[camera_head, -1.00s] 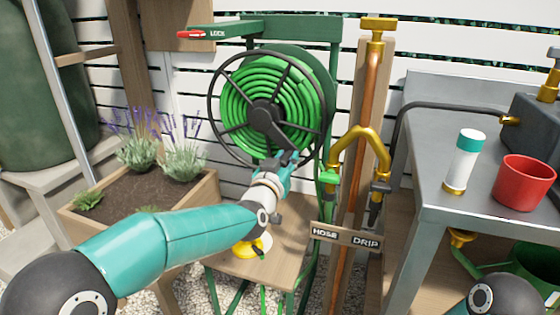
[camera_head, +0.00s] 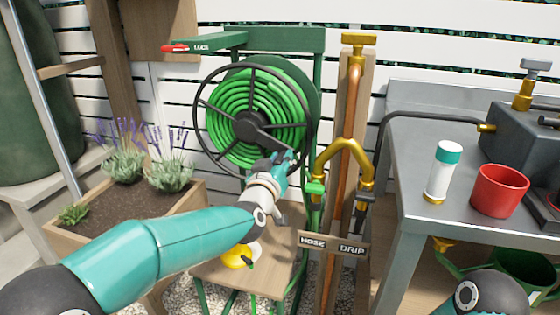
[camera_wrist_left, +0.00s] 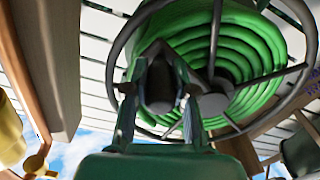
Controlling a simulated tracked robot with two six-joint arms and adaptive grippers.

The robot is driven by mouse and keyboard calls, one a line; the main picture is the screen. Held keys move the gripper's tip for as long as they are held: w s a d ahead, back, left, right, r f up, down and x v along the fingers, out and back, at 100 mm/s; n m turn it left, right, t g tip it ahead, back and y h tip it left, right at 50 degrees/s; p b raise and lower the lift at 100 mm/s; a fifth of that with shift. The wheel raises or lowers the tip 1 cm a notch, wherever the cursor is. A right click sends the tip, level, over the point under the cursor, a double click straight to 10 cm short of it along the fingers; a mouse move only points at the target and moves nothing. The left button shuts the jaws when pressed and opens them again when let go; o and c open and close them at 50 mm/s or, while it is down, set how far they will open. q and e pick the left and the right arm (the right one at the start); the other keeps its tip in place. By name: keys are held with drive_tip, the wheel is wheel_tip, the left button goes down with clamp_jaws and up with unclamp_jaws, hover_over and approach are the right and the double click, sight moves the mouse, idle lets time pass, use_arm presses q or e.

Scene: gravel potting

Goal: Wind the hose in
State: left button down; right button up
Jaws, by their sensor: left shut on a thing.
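The hose reel (camera_head: 290,75) is a dark wheel on a green stand, with green hose (camera_head: 222,125) coiled in several turns. A dark crank arm (camera_head: 264,138) runs from its hub down to the right. My left gripper (camera_head: 284,158) is at the outer end of the crank, shut on the crank handle. In the left wrist view, the fingers (camera_wrist_left: 160,98) close around the dark handle (camera_wrist_left: 160,80), with the coil behind. A red-tipped lever (camera_head: 174,48) beside the word LOCK is at the top left of the stand. My right gripper is out of view.
Brass and copper pipework (camera_head: 353,95) with HOSE and DRIP signs (camera_head: 333,244) stands close right of the reel. A planter box (camera_head: 190,195) with lavender is at left. A grey bench (camera_head: 410,150) at right bears a white bottle (camera_head: 443,175) and red cup (camera_head: 499,190).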

use_arm(q)
drive_tip(key=shift+r, duration=0.15)
drive_tip(key=c, duration=0.9)
unclamp_jaws()
drive_tip(key=shift+c, duration=0.2)
drive_tip(key=v, duration=1.2)
